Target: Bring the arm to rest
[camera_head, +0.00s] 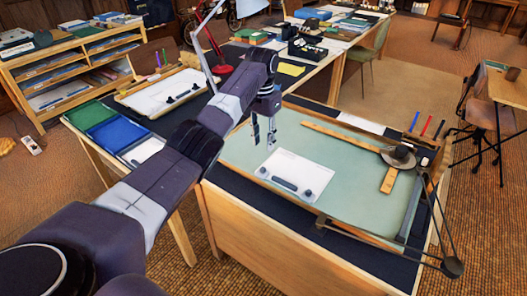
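My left arm comes in from the lower left and reaches across the picture. My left gripper (263,137) hangs pointing down above the left part of the green drafting board (240,154). Its two fingers show apart with a gap between them, and nothing shows between them. A white sheet or plate (310,173) with a dark bar on it lies on the board below and to the right of the gripper. My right gripper is not in view.
Several pens stand at the board's right. A second board (145,100), blue and green trays and a red lamp (214,62) stand behind my arm.

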